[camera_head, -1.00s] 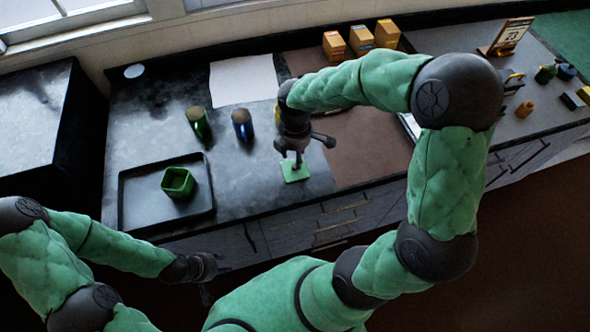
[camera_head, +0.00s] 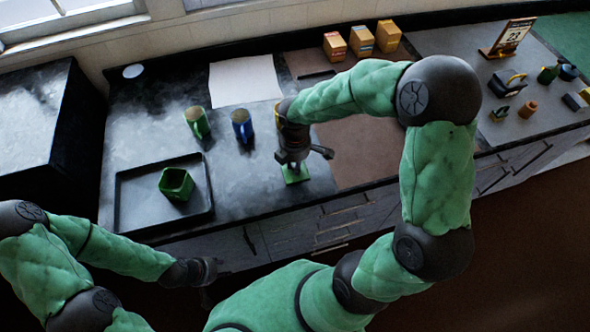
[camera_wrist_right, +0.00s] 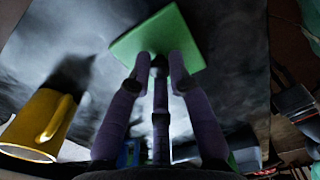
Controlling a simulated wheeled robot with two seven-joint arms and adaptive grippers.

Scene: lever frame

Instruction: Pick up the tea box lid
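The green square lid (camera_head: 303,178) lies on the dark counter near its front edge; it also shows in the right wrist view (camera_wrist_right: 150,35). My right gripper (camera_head: 292,172) points down over it. In the right wrist view its fingertips (camera_wrist_right: 160,65) converge at the lid's middle and cover that part, so I cannot tell whether they grip anything there. The green open tea box (camera_head: 176,186) stands upright on the black tray, left of the lid. My left gripper (camera_head: 208,280) hangs low in front of the counter, away from the lid; its fingers are unclear.
A green mug (camera_head: 196,122) and a blue mug (camera_head: 241,125) stand behind the tray (camera_head: 133,205). A yellow mug (camera_wrist_right: 30,122) is near the right gripper. Several boxes (camera_head: 361,40) stand at the back wall. The brown mat (camera_head: 360,155) right of the lid is clear.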

